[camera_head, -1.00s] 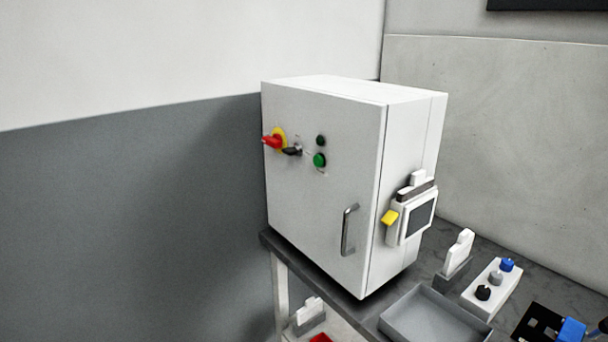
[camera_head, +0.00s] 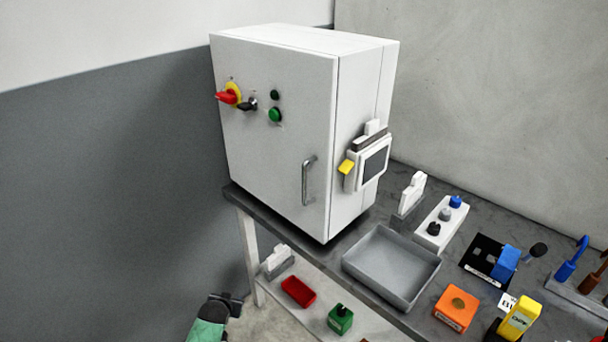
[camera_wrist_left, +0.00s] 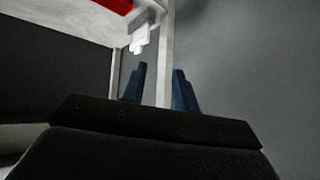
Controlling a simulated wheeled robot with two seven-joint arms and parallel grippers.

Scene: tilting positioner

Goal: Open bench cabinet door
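The white bench cabinet (camera_head: 365,75) stands on the dark bench top in the head view. Its front door (camera_head: 270,150) is closed, with a vertical metal handle (camera_head: 308,180) low near its right edge. A red and yellow rotary switch (camera_head: 230,95), a black selector and a green button sit at the upper left of the door. My left gripper (camera_head: 232,300) is at the bottom of the head view, left of the bench and well below the handle. In the left wrist view its two blue fingers (camera_wrist_left: 159,78) are apart with nothing between them. My right gripper is not in view.
A grey tray (camera_head: 390,265) sits on the bench right of the cabinet, with a control box and small tools beyond. A white bench leg (camera_head: 248,255) stands near my left gripper. The lower shelf holds a red bin (camera_head: 298,291). Floor left of the bench looks clear.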

